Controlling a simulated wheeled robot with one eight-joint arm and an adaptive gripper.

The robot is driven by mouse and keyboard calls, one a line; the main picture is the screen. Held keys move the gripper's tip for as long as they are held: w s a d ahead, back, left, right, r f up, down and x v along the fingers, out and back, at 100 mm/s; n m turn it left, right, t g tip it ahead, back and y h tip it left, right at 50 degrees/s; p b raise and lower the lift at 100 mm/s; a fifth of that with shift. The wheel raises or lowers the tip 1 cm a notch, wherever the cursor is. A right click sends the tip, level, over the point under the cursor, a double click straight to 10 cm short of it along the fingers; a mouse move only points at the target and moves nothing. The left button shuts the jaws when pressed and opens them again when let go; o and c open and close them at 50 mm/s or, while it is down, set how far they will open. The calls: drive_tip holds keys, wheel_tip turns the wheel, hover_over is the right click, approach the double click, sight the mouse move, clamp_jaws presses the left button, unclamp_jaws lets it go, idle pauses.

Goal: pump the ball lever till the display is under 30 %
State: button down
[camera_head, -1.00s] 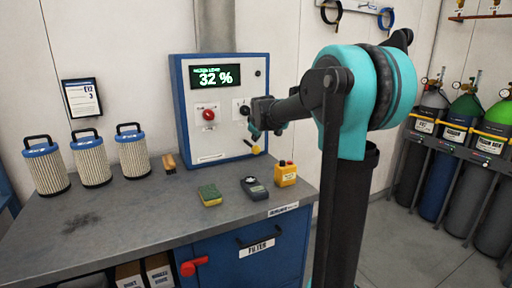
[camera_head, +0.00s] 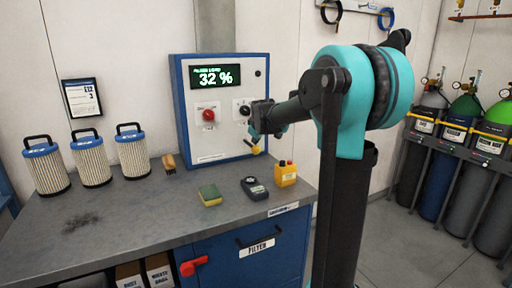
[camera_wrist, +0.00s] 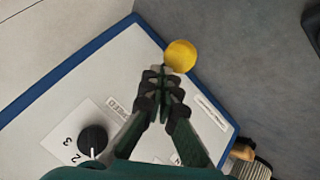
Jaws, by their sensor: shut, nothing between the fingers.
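The display (camera_head: 215,77) on the blue-framed control panel (camera_head: 176,100) reads 32 %. The ball lever's yellow ball (camera_head: 255,150) shows low on the panel's right side, just below my gripper (camera_head: 256,133). In the wrist view the yellow ball (camera_wrist: 180,56) sits just beyond the tips of my gripper (camera_wrist: 165,82). The fingers are shut with nothing between them. Whether the tips touch the ball I cannot tell. The lever's arm is mostly hidden behind the fingers.
A red button (camera_head: 208,115) and a black knob (camera_head: 245,110) are on the panel. A sponge (camera_head: 210,195), a handheld meter (camera_head: 254,188) and a yellow box (camera_head: 285,174) lie on the bench (camera_head: 130,215) in front. Three filters stand left.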

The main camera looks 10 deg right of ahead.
sight(256, 148)
drive_tip(key=shift+f, duration=2.1)
idle(2.0)
idle(0.4)
drive_tip(key=shift+r, duration=2.65)
drive_tip(key=shift+r, duration=2.5)
